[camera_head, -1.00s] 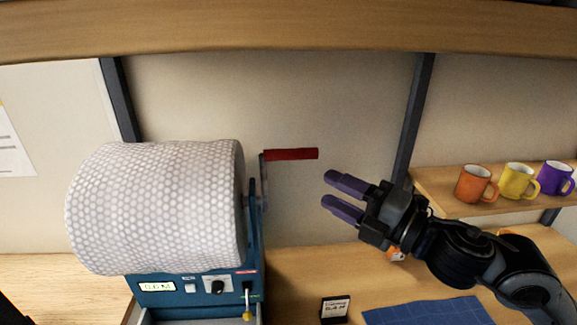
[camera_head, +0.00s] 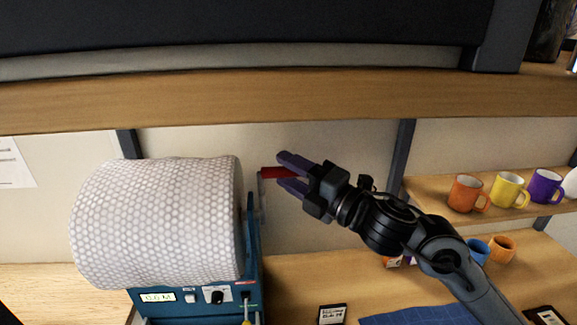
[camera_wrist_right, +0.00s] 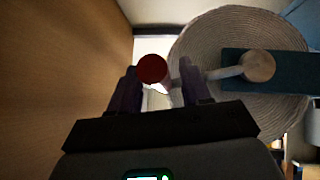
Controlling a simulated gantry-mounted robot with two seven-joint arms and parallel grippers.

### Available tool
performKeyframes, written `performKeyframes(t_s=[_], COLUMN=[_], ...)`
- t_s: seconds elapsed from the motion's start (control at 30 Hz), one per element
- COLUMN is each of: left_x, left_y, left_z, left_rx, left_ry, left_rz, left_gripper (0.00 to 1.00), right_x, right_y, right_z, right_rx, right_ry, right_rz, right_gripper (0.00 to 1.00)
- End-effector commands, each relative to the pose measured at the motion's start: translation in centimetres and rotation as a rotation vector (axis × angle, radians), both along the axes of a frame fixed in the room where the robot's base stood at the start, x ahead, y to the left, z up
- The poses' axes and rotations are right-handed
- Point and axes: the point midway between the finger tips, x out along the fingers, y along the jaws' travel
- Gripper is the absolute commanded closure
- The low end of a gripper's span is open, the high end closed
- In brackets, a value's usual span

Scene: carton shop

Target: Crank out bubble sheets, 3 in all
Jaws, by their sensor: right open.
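The bubble-wrap roll (camera_head: 158,222) sits on a blue dispenser (camera_head: 200,303) at the left. Its small display seems to read 0.0 M. The red crank handle (camera_head: 273,173) sticks out at the roll's right side. My right gripper (camera_head: 283,172) is open, with its purple fingers above and below the handle's free end. In the right wrist view the red handle end (camera_wrist_right: 152,69) lies between the two fingers, nearer the left one, and a grey crank arm (camera_wrist_right: 222,73) runs to the hub. I cannot tell whether the fingers touch it. My left gripper is not in view.
A wooden shelf (camera_head: 300,98) crosses above. Orange (camera_head: 466,194), yellow (camera_head: 508,190) and purple (camera_head: 544,186) mugs stand on a right shelf. A small sign (camera_head: 332,314) and a blue mat (camera_head: 425,315) lie on the bench. More mugs stand behind my right arm.

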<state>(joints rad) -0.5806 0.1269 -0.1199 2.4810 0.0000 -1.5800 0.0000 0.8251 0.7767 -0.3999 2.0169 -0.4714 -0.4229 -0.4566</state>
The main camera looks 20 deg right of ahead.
Motion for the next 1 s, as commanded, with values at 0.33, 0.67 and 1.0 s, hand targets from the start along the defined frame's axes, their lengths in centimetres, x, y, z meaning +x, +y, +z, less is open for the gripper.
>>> performKeyframes(t_s=[0.33, 0.67, 1.0], left_x=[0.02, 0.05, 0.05], left_y=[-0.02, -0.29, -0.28], left_z=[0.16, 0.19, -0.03], left_rx=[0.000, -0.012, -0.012], left_ry=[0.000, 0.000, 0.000], left_rz=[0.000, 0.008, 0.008], left_gripper=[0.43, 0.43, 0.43], right_x=[0.46, 0.45, 0.43], right_y=[0.30, 0.29, 0.41], right_z=[0.03, 0.03, -0.06], right_rx=[0.000, 0.000, -0.001], right_ry=[0.000, 0.000, -0.003], right_rz=[0.000, 0.000, 0.002], right_gripper=[0.53, 0.95, 1.00])
